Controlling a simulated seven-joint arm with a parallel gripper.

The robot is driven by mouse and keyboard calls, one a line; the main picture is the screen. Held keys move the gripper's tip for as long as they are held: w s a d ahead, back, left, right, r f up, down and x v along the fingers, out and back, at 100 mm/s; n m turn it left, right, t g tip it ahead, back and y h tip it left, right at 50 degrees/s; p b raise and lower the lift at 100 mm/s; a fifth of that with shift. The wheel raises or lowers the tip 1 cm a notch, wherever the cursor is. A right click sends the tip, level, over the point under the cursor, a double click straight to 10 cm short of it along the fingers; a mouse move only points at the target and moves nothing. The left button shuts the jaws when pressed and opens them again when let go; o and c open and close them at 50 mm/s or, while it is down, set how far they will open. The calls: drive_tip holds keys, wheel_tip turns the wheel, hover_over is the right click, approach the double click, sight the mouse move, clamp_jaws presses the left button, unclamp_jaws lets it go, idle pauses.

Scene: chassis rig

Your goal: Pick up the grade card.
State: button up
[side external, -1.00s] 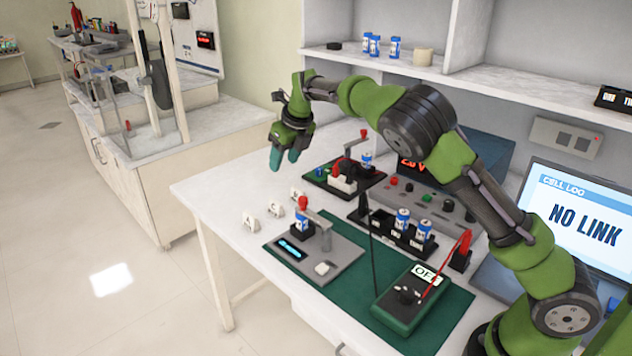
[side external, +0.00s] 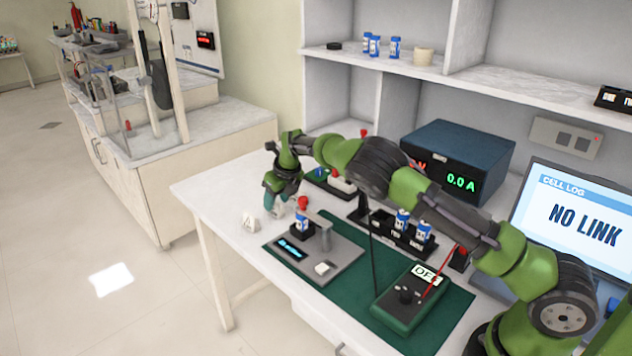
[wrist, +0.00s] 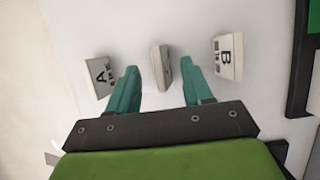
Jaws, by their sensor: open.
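Three small white folded grade cards stand on the bench in the wrist view. The left card (wrist: 99,76) bears an A and the right card (wrist: 227,57) a B. The middle card (wrist: 161,67) is seen nearly edge-on and its mark is not readable. My gripper (wrist: 161,75) is open, its teal fingertips on either side of the middle card, with gaps showing. In the side view my gripper (side external: 276,206) is low over the bench, just right of one visible card (side external: 250,223). It mostly hides the other cards.
A grey tester plate (side external: 338,262) with an upright blue-and-white cell (side external: 301,222) stands close in front on a green mat (side external: 448,304). A cell rack (side external: 392,229) and a blue supply unit (side external: 460,155) stand behind. Bare white bench lies to the left.

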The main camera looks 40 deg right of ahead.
drive_tip(key=shift+w+f, duration=0.25)
drive_tip(key=shift+f, duration=0.35)
clamp_jaws()
drive_tip(key=shift+r, duration=0.1)
